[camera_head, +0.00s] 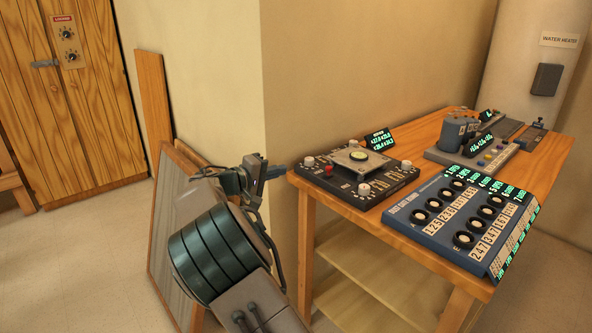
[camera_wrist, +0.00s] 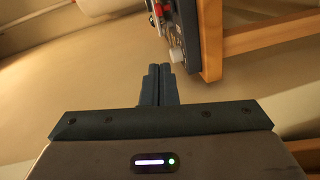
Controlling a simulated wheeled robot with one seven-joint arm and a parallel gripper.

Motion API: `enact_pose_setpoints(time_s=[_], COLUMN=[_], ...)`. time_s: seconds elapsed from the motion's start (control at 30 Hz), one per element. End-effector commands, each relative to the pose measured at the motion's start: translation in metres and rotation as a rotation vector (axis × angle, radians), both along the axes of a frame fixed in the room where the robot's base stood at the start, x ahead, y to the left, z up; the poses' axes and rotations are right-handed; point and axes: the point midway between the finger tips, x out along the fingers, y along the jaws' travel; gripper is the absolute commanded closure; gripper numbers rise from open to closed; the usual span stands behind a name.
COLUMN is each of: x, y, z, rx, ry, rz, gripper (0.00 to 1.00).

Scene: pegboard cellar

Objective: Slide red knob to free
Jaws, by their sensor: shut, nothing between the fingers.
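A small red knob (camera_head: 328,171) shows at the near left of a dark panel device (camera_head: 343,197) on the wooden table. The device has a raised plate with a round yellow-green dial, and pale knobs with red parts at its corners. I cannot tell which way the red knob slides, and no "free" mark is readable. My gripper (camera_head: 281,171) is shut and empty, just left of the device and apart from it. In the wrist view the shut fingers (camera_wrist: 156,84) point toward the device's edge (camera_wrist: 172,35), with a red part (camera_wrist: 158,9) near the top.
A blue panel (camera_head: 462,221) with dark knobs and green displays stands at the table's front right. More devices (camera_head: 472,150) stand behind it. The wall corner (camera_head: 264,110) is close behind my gripper. The wooden table's (camera_head: 292,181) left edge is near the fingertips.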

Motion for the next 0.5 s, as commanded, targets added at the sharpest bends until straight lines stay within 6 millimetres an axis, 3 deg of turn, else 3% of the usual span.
enact_pose_setpoints(time_s=[0.4, 0.5], x=[0.05, 0.05], y=[-0.069, -0.085], z=[-0.013, -0.016], rx=[0.001, 0.002], ry=[0.003, 0.003], rz=[-0.004, -0.002], gripper=[1.0, 1.0])
